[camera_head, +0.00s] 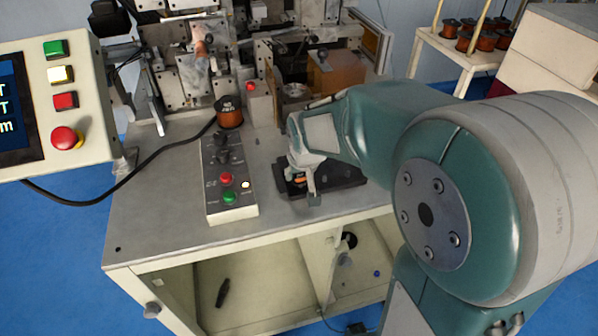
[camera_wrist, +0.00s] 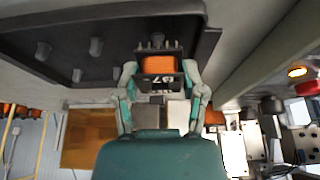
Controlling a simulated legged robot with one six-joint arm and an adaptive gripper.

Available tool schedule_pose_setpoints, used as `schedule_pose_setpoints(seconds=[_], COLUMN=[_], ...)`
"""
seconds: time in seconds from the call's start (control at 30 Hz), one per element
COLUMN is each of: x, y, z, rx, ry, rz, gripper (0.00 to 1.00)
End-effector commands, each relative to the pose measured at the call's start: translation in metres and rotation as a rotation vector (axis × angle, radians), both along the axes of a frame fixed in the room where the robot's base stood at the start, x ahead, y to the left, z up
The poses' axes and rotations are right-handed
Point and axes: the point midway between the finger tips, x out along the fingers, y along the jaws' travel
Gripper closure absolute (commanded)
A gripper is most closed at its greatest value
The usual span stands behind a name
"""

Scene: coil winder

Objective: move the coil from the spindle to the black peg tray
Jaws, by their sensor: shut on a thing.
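My gripper (camera_wrist: 160,76) is shut on the coil (camera_wrist: 159,64), an orange winding between dark flanges with white marks on one, in the wrist view. In the head view my gripper (camera_head: 302,182) points down at the tray, and a little of the orange coil (camera_head: 299,180) shows between the fingers. The black peg tray (camera_head: 347,174) lies on the bench; its bare pegs show in the wrist view, beside the coil (camera_wrist: 105,20). The coil is at the tray; I cannot tell whether it touches it. I cannot make out the spindle clearly on the winder.
A control box (camera_head: 230,196) with red and green buttons stands left of the tray. An orange spool (camera_head: 229,112) stands behind it. A screen panel (camera_head: 50,105) is at far left. The winder (camera_head: 190,75) fills the back. More spools (camera_head: 468,36) stand on a side table.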

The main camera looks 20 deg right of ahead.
Motion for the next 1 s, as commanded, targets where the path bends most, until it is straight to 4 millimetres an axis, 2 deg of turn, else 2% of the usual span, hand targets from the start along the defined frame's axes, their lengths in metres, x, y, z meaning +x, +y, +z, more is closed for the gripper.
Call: schedule_pose_setpoints(seconds=[0.47,1.0], x=[0.0,0.0], y=[-0.002,-0.002], z=[-0.001,-0.014], rx=[0.0,0.0], ry=[0.0,0.0], rz=[0.0,0.0], gripper=[0.88,0.88])
